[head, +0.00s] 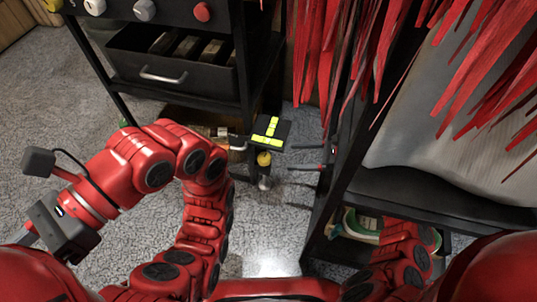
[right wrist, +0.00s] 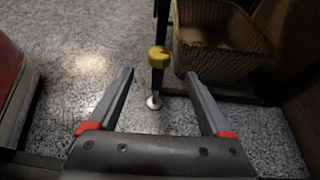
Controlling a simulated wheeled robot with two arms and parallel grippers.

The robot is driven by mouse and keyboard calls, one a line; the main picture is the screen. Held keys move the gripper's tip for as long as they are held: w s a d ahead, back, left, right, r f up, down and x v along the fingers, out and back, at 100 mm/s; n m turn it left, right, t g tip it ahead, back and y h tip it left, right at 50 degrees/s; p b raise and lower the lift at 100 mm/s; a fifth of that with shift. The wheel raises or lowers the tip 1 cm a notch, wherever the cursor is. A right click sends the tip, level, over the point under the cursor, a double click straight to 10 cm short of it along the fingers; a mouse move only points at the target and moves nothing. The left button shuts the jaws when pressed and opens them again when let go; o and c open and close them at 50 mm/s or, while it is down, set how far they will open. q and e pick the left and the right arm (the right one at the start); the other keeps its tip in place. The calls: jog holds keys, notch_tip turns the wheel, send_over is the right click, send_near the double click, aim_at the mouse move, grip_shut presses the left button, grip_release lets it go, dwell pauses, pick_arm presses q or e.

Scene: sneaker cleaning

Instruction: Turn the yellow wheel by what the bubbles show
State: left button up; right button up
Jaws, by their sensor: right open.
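The yellow wheel (head: 264,159) sits on a dark post under a black box with yellow-green level vials (head: 272,127). The bubbles inside the vials are too small to read. In the right wrist view the wheel (right wrist: 158,56) shows on its post above a pale round foot, in line with the gap between my fingers but beyond their tips. My right gripper (right wrist: 160,72) is open and empty; in the head view it (head: 292,159) points left at the wheel, apart from it. My left gripper (head: 28,238) is at the lower left, its fingers mostly cut off.
A dark rack with a drawer (head: 170,75) stands behind the wheel. A wicker basket (right wrist: 222,45) is right of it in the wrist view. A black shelf frame (head: 350,150) and red hanging strips (head: 330,50) are to the right. Grey carpet (head: 270,215) is clear in front.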

aim_at(270, 158)
jog(key=p+x, duration=0.1)
jog(key=x, duration=0.9)
jog(key=shift+f, duration=0.15)
grip_shut()
